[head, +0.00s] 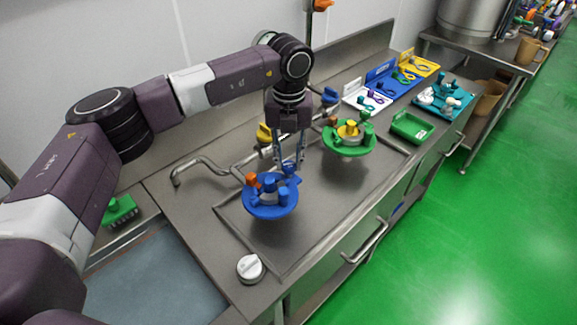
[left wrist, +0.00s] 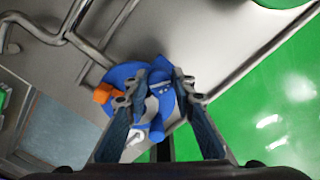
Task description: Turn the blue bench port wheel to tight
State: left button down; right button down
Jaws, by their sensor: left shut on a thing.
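The blue bench port wheel (head: 268,212) is a blue disc with blue and orange knobs on its top, at the near end of the steel bench. It also shows in the left wrist view (left wrist: 117,76). My left gripper (head: 289,167) reaches down from above at the wheel's far right side. It is shut on a blue knob of the wheel, with one finger on either side of it in the left wrist view (left wrist: 158,88). The fingers hide part of the wheel, and I cannot read any tight mark. My right gripper is in neither view.
A green wheel (head: 349,140) with several knobs stands just beyond. A bent steel pipe (head: 205,162) lies to the left, and a silver dial (head: 250,268) sits in front. A green tray (head: 411,128) and coloured stands are farther back.

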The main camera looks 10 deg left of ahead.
aim_at(290, 163)
pick_arm(q)
jog(key=m+b, duration=0.3)
jog(key=m, duration=0.2)
jog(key=shift+d+m, duration=0.1)
jog(key=shift+m, duration=0.2)
jog(key=m+b, duration=0.1)
jog(key=m, duration=0.2)
jog(key=shift+b, duration=0.4)
jog(key=shift+d+m+b, duration=0.1)
jog(key=shift+m+b, duration=0.3)
jog(key=shift+m, duration=1.3)
jog(key=shift+r, duration=0.1)
jog(key=c, duration=1.6)
grip_release()
notch_tip(290, 163, up, 12)
jog(key=shift+f, duration=0.1)
